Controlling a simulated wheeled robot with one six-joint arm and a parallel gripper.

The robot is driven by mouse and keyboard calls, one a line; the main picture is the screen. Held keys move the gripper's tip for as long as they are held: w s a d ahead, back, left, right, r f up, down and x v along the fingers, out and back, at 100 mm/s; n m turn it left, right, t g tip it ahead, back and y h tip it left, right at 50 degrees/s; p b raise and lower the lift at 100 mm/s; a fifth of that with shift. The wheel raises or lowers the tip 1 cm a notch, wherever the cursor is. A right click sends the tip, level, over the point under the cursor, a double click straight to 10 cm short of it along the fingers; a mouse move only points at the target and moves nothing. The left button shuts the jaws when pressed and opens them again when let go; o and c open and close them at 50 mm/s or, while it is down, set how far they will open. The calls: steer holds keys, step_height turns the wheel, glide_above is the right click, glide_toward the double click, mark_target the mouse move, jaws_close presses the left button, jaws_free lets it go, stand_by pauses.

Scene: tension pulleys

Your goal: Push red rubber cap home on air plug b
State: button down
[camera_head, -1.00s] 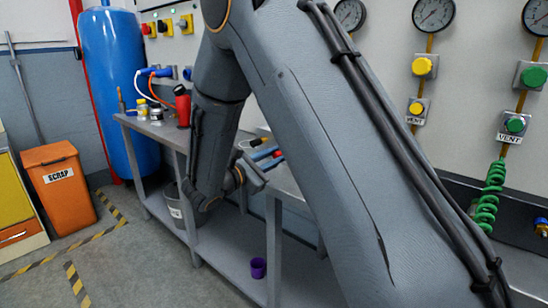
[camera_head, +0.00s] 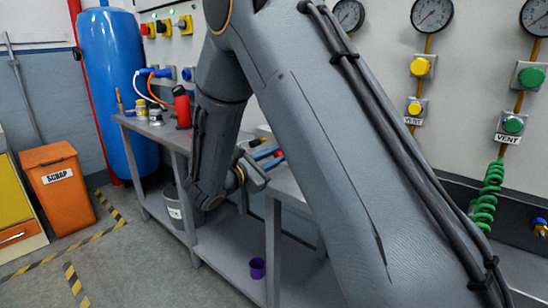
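I cannot make out the red rubber cap or air plug b in the head view. My large grey arm crosses the middle and right of the picture and hides part of the workbench (camera_head: 228,258). The far wrist joints of my arm show over the bench's front edge. My gripper's fingers do not show, so I cannot see whether they hold anything. A blue fitting with white and orange hoses (camera_head: 160,72) is on the wall behind the bench; I cannot tell whether it belongs to the plugs.
A red bottle (camera_head: 182,108) and small jars stand on the bench's left end. A purple cup (camera_head: 257,268) and a grey bucket (camera_head: 172,208) are lower down. A blue tank (camera_head: 110,85) and an orange scrap bin (camera_head: 60,187) stand left. Floor at left front is clear.

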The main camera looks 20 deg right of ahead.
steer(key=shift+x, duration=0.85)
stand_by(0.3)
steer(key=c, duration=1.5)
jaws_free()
